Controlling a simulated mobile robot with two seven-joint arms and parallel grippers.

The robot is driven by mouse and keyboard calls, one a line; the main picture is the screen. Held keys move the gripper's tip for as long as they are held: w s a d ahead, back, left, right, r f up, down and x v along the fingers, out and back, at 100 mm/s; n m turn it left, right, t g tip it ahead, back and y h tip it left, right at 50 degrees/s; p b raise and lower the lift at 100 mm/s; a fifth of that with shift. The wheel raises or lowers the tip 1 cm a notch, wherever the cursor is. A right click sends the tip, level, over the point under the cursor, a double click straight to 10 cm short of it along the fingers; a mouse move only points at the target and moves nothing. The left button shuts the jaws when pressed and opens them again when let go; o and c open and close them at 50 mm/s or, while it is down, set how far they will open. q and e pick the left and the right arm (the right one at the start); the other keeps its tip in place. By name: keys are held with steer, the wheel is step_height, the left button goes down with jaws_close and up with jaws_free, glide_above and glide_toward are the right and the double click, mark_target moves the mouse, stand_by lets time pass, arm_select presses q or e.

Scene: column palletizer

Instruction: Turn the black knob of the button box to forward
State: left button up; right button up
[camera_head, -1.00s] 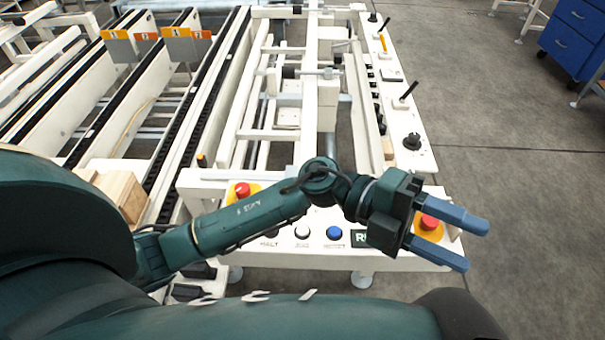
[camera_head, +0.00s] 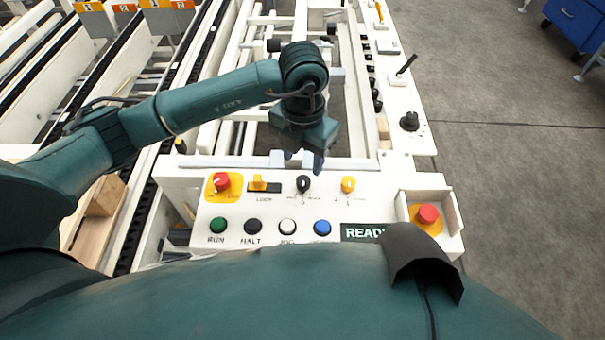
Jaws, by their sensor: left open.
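Small labels lie beside the black knob, too small to read surely. My left gripper (camera_head: 304,165) is open and empty. It points down just behind and above the black knob, apart from it as far as I can tell. My right gripper is not in view.
Red emergency buttons stand at the panel's left (camera_head: 221,182) and right (camera_head: 427,215). Green (camera_head: 218,225), black (camera_head: 253,226), white (camera_head: 287,227) and blue (camera_head: 322,228) buttons line the front, beside a READY display (camera_head: 361,232). Another black knob (camera_head: 409,121) is on the right rail.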

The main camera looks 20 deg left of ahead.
mark_target(303, 181)
arm_select(q)
step_height(303, 181, down, 6)
steer(key=shift+r, duration=0.1)
steer(key=shift+f, duration=0.6)
steer(key=shift+c, duration=0.5)
steer(key=shift+c, duration=0.7)
steer(key=c, duration=0.7)
